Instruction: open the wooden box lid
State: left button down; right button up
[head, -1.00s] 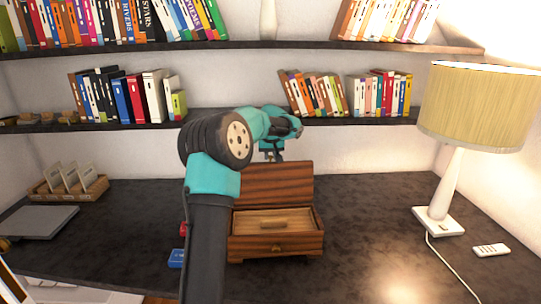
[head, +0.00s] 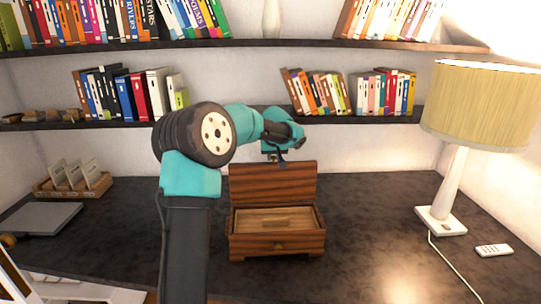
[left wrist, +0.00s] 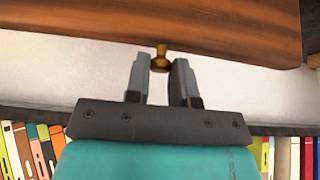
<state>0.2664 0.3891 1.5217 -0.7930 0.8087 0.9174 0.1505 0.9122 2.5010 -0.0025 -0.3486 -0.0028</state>
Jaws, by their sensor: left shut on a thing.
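The wooden box (head: 277,246) stands on the dark desk, with striped brown sides and a small knob on its front. Its lid (head: 272,184) stands up at the back, and the pale wood interior shows. My left gripper (head: 278,156) is at the lid's top edge, partly hidden behind its own wrist. In the left wrist view the lid (left wrist: 190,25) fills the top, and a brass knob (left wrist: 161,61) on its edge sits between the fingers of my left gripper (left wrist: 160,72), which is shut on it. My right gripper is out of view.
A lamp (head: 478,105) and a remote (head: 494,250) stand to the right. A card holder (head: 72,187) and a closed grey laptop-like slab (head: 42,218) lie to the left.

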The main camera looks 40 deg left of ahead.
pick_arm(q)
jog(key=shift+d+f, duration=0.1)
jog(key=c, duration=1)
grip_release()
jog(key=shift+w, duration=0.1)
jog(key=v, duration=1.7)
jog(key=shift+d, duration=0.15)
